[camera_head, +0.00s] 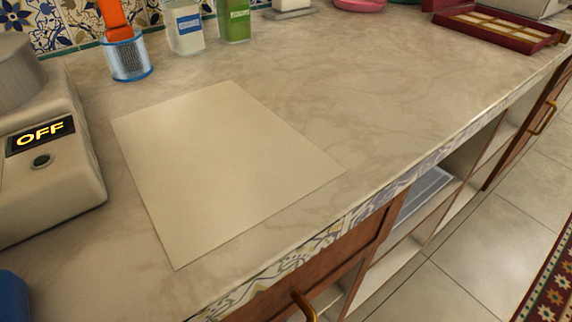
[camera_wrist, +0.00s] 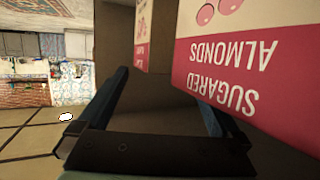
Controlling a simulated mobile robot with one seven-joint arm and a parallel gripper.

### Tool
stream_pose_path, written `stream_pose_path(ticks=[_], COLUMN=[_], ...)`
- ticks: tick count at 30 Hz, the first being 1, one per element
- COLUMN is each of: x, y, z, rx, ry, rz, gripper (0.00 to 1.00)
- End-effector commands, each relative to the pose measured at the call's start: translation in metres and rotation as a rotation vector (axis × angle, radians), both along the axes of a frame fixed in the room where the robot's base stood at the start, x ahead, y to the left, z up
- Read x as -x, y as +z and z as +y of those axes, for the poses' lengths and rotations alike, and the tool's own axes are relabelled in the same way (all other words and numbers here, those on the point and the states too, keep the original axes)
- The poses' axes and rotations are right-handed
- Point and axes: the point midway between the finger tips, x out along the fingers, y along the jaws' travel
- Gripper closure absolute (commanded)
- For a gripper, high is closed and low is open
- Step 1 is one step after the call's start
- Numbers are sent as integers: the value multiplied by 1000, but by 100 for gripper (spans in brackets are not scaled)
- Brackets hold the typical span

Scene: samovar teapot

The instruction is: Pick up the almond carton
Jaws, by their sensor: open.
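A white and pink carton lettered "SUGARED ALMONDS" (camera_wrist: 245,65) fills the upper right of the wrist view, very close to the camera, its lettering turned upside down. A similar white and pink carton face (camera_wrist: 143,35) shows smaller and farther off at top centre; I cannot tell whether it is a second carton or a reflection. My gripper (camera_wrist: 165,88) is open, its dark bar across the bottom and its fingers reaching upward. The near carton overlaps the right finger's side, and I cannot tell whether they touch. Neither carton nor gripper shows in the head view.
In the head view, a blank sheet (camera_head: 220,165) lies on the marble counter (camera_head: 370,90). An appliance reading "OFF" (camera_head: 45,160) stands left. Jars (camera_head: 185,28) and a blue-rimmed cup (camera_head: 128,60) stand at the back; a red compartmented tray (camera_head: 500,28) lies back right.

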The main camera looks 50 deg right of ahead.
Motion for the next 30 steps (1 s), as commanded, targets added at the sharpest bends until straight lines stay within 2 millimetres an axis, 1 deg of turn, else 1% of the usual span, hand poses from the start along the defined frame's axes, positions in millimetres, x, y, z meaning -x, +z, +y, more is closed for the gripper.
stream_pose_path(ticks=[1, 3, 6, 9, 14, 15, 17, 21, 23, 24, 26, 27, 29, 30], x=[0, -1, -3, -4, -4, -4, -4, -4, -4, -4, -4, -4, -4, -4], y=[-4, -6, -8, -8, -8, -8, -7, -8, -8, -8, -8, -8, -8, -8], z=[-10, -20, -29, -33, -33, -33, -32, -32, -32, -32, -32, -32, -32, -32], rx=[0, 1, 1, 1, 1, 1, 0, 0, 0, 0, 0, 0, 0, 0], ry=[-6, -5, -3, -1, 0, 0, 0, 0, 0, 0, 0, 0, 0, 0], rz=[-1, -1, 0, 0, 0, 0, 0, 0, 0, 1, 1, 1, 0, 0], gripper=[0, 0, 0, 0, 0, 2, 13, 38, 49, 56, 67, 74, 85, 92])
